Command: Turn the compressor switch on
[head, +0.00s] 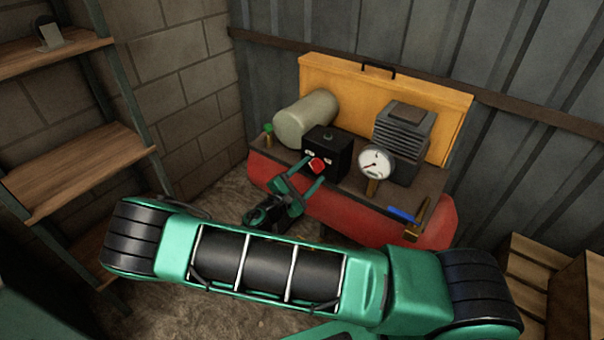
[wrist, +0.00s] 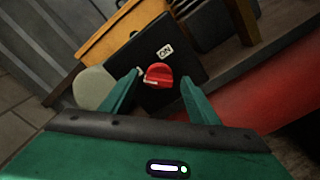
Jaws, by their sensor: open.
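The compressor has a red tank (head: 265,175) with a dark top plate. A black switch box (head: 338,150) stands on that plate and carries a red rotary knob (head: 317,165). In the wrist view the red knob (wrist: 159,74) has a pale pointer line and sits near an "ON" label (wrist: 165,51); the pointer does not aim at that label. A second label by the knob is mostly hidden. My gripper (head: 303,180) is open in front of the box. In the wrist view my gripper's green fingers (wrist: 158,88) stand either side of the knob, with gaps; contact cannot be told.
A round gauge (head: 374,164), a finned motor (head: 402,135) and a pale cylinder (head: 305,118) stand beside the box. A yellow panel (head: 385,95) is behind. Wooden shelves (head: 75,165) are at left, a wooden crate (head: 530,265) at right.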

